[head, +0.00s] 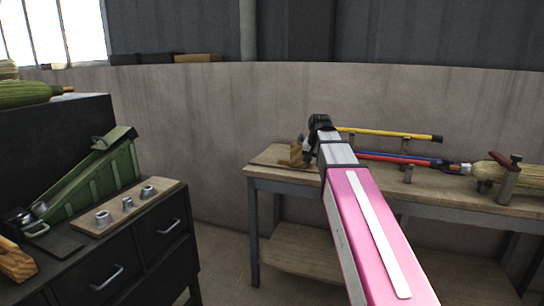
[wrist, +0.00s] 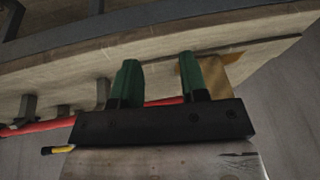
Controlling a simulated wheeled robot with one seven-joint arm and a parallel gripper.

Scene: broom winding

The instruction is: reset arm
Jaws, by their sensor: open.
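My pink and grey arm reaches from the lower right of the head view to above the left part of the wooden workbench (head: 268,157). My gripper (wrist: 160,82) shows in the wrist view with two green fingers spread apart. No object is visibly held between them. The wooden bench surface (wrist: 215,27) and part of a red rod (wrist: 160,101) lie beyond the fingers. In the head view my wrist is seen near the bench's left end, and the fingers are hard to make out.
A yellow rod (head: 390,135), a red and blue rod (head: 400,159) and straw bristles (head: 505,176) are on the bench, with a clamp post (head: 509,180) at right. A black cabinet (head: 150,240) at left bears a green device (head: 105,170) and a board with metal fittings (head: 125,208).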

